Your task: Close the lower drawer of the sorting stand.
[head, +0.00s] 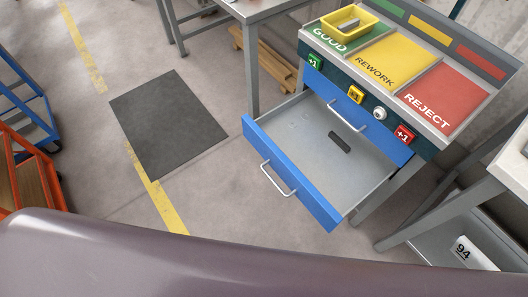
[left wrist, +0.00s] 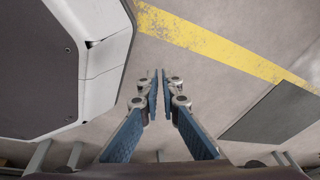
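The sorting stand (head: 352,68) is at the upper right of the head view. Its lower drawer (head: 290,172) is pulled far out, with a blue front and a silver bar handle (head: 277,180). Its grey inside is visible, with a small dark rectangle on the floor. The upper drawer (head: 360,122), also blue with a bar handle, is shut above it. My left gripper (left wrist: 159,85) shows only in the left wrist view, over bare floor, with its fingertips close together and nothing seen between them. The drawer is not in that view. My right gripper is not in view.
The stand top has GOOD, REWORK and REJECT fields, with a yellow bin (head: 349,24) on GOOD. A dark floor mat (head: 168,122) and open floor lie left of the drawer. Blue and orange carts (head: 22,175) stand far left. A grey table (head: 505,165) is close on the right.

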